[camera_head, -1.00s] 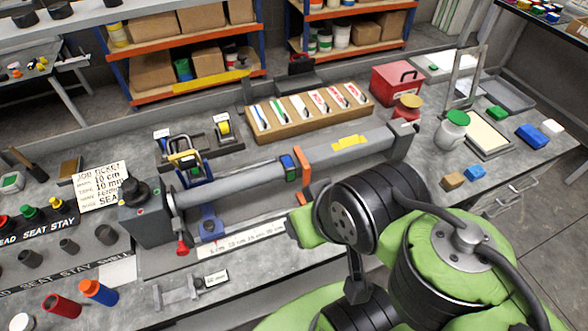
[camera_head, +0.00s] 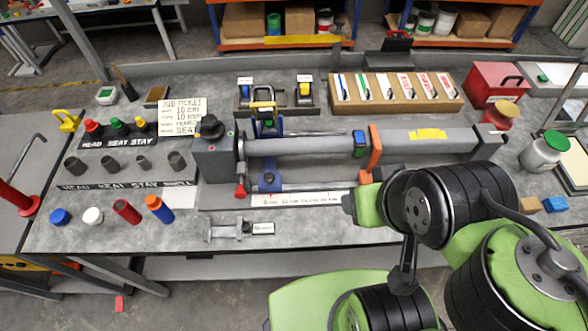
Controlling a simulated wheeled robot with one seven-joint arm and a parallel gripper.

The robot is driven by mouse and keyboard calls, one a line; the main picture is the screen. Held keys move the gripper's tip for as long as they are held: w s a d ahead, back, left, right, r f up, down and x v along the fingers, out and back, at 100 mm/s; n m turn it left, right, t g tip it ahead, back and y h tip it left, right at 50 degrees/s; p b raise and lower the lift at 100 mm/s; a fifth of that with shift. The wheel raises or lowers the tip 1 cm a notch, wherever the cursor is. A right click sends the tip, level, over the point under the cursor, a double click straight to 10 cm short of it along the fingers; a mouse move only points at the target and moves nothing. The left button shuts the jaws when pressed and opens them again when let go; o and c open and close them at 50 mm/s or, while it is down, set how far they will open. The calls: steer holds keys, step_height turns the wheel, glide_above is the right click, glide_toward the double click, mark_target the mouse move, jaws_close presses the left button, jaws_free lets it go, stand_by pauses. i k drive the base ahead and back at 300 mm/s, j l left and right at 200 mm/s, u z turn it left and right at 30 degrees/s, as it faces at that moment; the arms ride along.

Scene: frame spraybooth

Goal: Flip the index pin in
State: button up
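A tube fixture stands on the bench. Its grey headstock block (camera_head: 213,158) is at the left, with a black knob (camera_head: 210,127) on top. A small red-ended handle (camera_head: 240,190) hangs at the headstock's lower right. It may be the index pin, but I cannot tell for sure. A long grey tube (camera_head: 310,144) runs right from the headstock, through a blue clamp (camera_head: 266,122) and past an orange upright plate (camera_head: 375,148). My black and green arm covers the front right of the bench. My gripper's fingers do not show.
A scale strip (camera_head: 300,198) lies in front of the tube. A caliper (camera_head: 230,229) lies at the front edge. Black sleeves, coloured caps and a job ticket (camera_head: 182,115) are at left. A wooden marker rack (camera_head: 395,93) and red box (camera_head: 497,83) stand behind.

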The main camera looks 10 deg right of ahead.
mark_target(240, 194)
steer(key=k+j+u, duration=0.15)
steer(key=j, duration=0.25)
steer(key=j+u, duration=0.15)
steer(key=j, duration=0.2)
steer(key=i+j, duration=0.1)
steer(key=j, duration=0.4)
steer(key=i+j, duration=0.1)
steer(key=j, duration=0.4)
steer(key=j+u, duration=0.05)
